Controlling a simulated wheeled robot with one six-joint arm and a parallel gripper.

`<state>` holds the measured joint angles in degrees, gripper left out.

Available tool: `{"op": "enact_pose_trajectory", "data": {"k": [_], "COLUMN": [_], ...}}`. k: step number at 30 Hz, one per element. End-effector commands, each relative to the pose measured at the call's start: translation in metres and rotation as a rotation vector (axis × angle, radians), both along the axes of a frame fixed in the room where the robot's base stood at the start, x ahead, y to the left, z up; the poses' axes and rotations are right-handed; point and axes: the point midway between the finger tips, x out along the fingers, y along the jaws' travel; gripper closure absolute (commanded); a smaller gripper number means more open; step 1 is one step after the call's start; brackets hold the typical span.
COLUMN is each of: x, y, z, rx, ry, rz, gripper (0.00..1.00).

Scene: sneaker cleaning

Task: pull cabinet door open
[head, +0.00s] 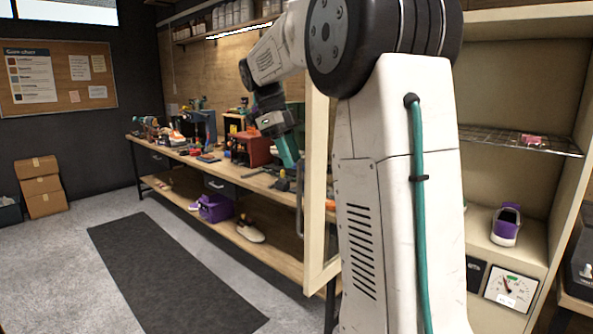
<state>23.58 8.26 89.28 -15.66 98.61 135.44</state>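The cabinet (558,180) stands at the right with its front open to view. Its pale wood-framed door (316,190) stands swung out, seen at a steep angle, left of my arm. A vertical grey bar handle (299,208) is on the door's left side. My gripper (289,155), with teal finger parts pointing down, is just left of the door frame and above the handle, with a gap between it and the handle in the picture. Only one finger shows clearly, so its opening cannot be judged. My arm hides much of the door and the cabinet's left part.
Inside the cabinet are a wire shelf (520,140), a purple and white sneaker (506,224) and a dial gauge (512,288). A cluttered workbench (240,177) runs along the wall behind the door. A dark mat (170,275) lies on the open floor at left.

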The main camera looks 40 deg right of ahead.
Motion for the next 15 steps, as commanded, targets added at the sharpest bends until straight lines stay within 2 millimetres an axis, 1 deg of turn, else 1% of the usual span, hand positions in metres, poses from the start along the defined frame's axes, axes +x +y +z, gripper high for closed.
{"op": "enact_pose_trajectory", "data": {"k": [1, 4, 12, 14, 15], "x": [0.0026, 0.0046, 0.0050, 0.0048, 0.0045], "y": [0.0008, 0.0018, 0.0021, 0.0022, 0.0030], "z": [0.0048, 0.0103, 0.0120, 0.0119, 0.0117], "rx": [0.000, 0.000, 0.000, 0.001, 0.006], "ry": [-0.001, 0.001, 0.001, 0.001, 0.001], "rz": [0.001, 0.001, 0.001, 0.004, 0.014], "gripper": [0.66, 0.66, 0.66, 0.82, 0.94]}}
